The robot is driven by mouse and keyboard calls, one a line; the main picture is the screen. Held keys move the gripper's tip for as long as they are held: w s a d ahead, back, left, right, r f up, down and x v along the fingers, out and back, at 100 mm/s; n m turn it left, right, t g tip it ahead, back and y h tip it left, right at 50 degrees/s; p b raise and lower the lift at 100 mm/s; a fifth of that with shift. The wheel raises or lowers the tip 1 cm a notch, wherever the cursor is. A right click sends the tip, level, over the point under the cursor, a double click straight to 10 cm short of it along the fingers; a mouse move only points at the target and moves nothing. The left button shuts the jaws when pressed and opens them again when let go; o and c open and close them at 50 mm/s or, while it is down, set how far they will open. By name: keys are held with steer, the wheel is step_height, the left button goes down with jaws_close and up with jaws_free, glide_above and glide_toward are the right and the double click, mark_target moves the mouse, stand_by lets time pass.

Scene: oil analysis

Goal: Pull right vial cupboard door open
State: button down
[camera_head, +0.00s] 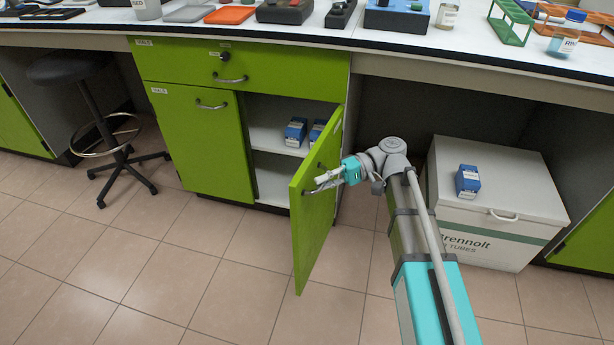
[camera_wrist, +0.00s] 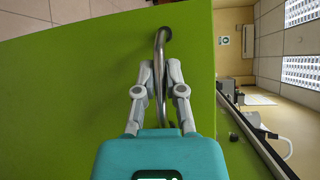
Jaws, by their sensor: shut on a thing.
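The right vial cupboard door (camera_head: 316,222) is green and stands swung well open, out from the cupboard. In the wrist view the green door (camera_wrist: 60,105) fills the left and middle. Its curved metal handle (camera_wrist: 163,42) runs between the fingers of my gripper (camera_wrist: 160,66), which is shut on it. In the head view my gripper (camera_head: 322,181) is at the handle on the door's outer face. The open compartment shows a white shelf (camera_head: 270,141) with blue boxes (camera_head: 296,131) on it. The left door (camera_head: 205,140) is closed.
A green drawer (camera_head: 240,72) above is shut. A white chest (camera_head: 495,208) with a blue box (camera_head: 467,181) on top stands to the right of my arm. A stool (camera_head: 100,125) stands at the left. The tiled floor (camera_head: 190,275) in front is clear.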

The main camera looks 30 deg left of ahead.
steer(key=shift+s+f, duration=0.1)
steer(key=shift+s, duration=0.25)
